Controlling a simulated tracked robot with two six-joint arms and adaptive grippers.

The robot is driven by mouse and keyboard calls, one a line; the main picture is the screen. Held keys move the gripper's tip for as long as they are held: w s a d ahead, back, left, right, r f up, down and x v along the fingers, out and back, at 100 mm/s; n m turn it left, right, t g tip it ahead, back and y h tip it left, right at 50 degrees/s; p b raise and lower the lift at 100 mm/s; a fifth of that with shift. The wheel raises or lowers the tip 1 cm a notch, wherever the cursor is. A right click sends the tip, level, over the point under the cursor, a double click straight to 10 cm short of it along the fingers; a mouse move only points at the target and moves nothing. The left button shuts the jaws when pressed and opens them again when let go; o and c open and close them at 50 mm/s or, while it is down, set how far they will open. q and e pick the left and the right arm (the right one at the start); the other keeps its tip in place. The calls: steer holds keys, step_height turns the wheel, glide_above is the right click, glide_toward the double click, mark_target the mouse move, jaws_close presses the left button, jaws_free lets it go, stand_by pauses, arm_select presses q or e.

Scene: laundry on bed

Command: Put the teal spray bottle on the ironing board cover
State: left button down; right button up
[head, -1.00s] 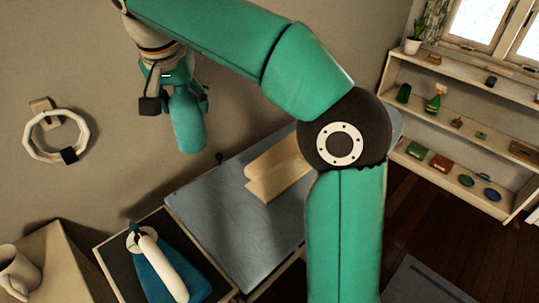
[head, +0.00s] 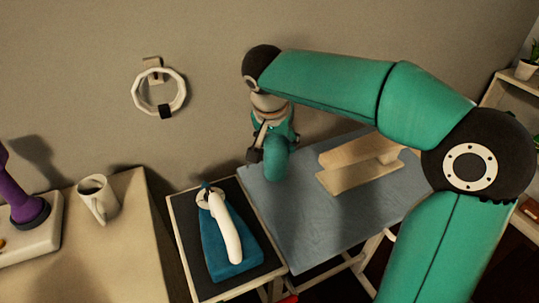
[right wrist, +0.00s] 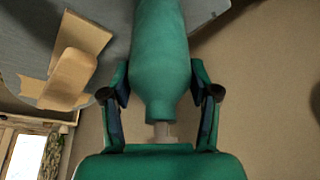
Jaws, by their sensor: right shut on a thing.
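The teal spray bottle (head: 276,163) is held in my right gripper (head: 270,140), in front of the wall, and its end overlaps the back left part of the ironing board cover (head: 300,225). I cannot tell for sure whether it touches the cover. The right wrist view shows the bottle (right wrist: 158,55) between the two fingers of my right gripper (right wrist: 160,95), with its narrow pale neck toward the palm. The grey-blue cover also shows in the right wrist view (right wrist: 112,18). My left gripper is not in view.
A wooden sleeve board (head: 350,180) stands on the cover's back right. An iron (head: 228,235) with a white handle lies on a black-topped stand left of the board. A mug (head: 97,198) stands on the cabinet further left. The cover's front middle is clear.

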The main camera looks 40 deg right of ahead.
mark_target(276, 155)
steer(key=x, duration=0.3)
steer(key=shift+a+f, duration=0.25)
steer(key=shift+f, duration=0.5)
steer(key=shift+s+a, duration=0.1)
steer(key=shift+f, duration=0.15)
steer(key=shift+f+b, duration=0.15)
steer(key=shift+b, duration=0.2)
steer(key=o, duration=1.3)
steer(key=shift+o, duration=0.2)
